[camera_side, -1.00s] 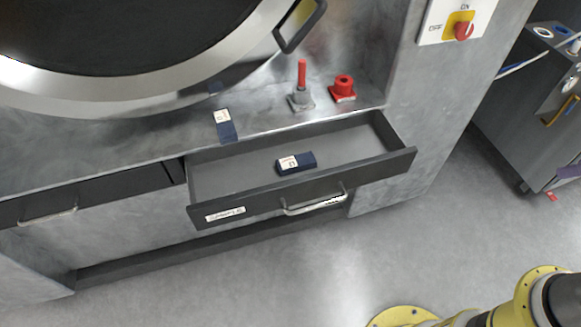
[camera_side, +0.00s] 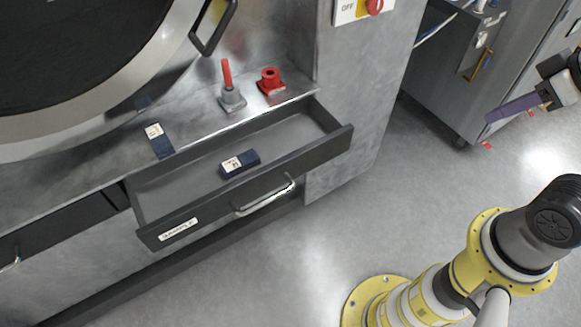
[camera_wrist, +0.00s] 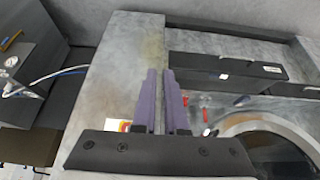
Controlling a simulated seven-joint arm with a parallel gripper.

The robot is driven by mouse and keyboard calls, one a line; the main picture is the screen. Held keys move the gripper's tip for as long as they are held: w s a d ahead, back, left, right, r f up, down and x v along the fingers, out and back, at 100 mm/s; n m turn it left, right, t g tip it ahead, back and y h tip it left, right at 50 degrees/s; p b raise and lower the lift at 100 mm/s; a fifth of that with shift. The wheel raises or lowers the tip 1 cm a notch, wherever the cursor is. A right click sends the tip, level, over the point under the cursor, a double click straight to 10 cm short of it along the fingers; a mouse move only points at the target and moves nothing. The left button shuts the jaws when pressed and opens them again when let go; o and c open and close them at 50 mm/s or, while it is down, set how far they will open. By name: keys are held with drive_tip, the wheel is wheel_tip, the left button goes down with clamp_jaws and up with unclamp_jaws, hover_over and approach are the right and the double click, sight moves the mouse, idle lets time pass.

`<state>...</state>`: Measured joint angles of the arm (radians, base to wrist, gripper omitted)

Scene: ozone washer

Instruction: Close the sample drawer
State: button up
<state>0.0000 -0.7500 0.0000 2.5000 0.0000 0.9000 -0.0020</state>
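The sample drawer (camera_side: 290,168) is a dark, shallow drawer pulled well out of the grey cabinet. Its front has a white label and a metal bar handle (camera_side: 265,198). A small dark blue box (camera_side: 240,163) with a white label lies inside. The drawer front (camera_wrist: 205,68) also shows in the wrist view, right of my fingers. My gripper (camera_side: 490,117), with purple fingers, is up at the right of the side view, well away from the drawer and touching nothing. In the wrist view my fingers (camera_wrist: 161,72) are close together with a narrow gap and nothing held.
A second blue box (camera_side: 160,140), a grey base with a red rod (camera_side: 230,95) and a red fitting (camera_side: 270,80) stand on the ledge above the drawer. The round washer door (camera_side: 180,50) is behind. A grey cabinet (camera_side: 455,85) stands at right. Floor before the drawer is clear.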

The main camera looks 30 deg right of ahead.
sight(326, 159)
drive_tip(key=shift+w+r, duration=0.15)
drive_tip(key=shift+w, duration=0.2)
clamp_jaws()
drive_tip(key=w+n+t, duration=0.5)
drive_tip(key=w+n, duration=0.6)
drive_tip(key=w, duration=0.5)
drive_tip(key=s+a+f+n+g+y, duration=0.1)
drive_tip(key=a+f+n+g+y, duration=0.2)
drive_tip(key=f, duration=0.7)
drive_tip(key=s+a+f+n+g+y, duration=0.1)
drive_tip(key=a+f+n+g+y, duration=0.2)
drive_tip(key=f, duration=0.7)
drive_tip(key=shift+t+h, duration=0.6)
drive_tip(key=shift+h, duration=0.1)
drive_tip(key=shift+w+a+f, duration=0.75)
drive_tip(key=shift+w+f, duration=0.45)
drive_tip(key=shift+w, duration=0.2)
drive_tip(key=shift+w+a+f, duration=0.8)
drive_tip(key=shift+w+f, duration=0.45)
drive_tip(key=shift+w, duration=0.15)
drive_tip(key=shift+w+a+f, duration=0.75)
drive_tip(key=shift+w+f, duration=0.45)
drive_tip(key=shift+w, duration=0.2)
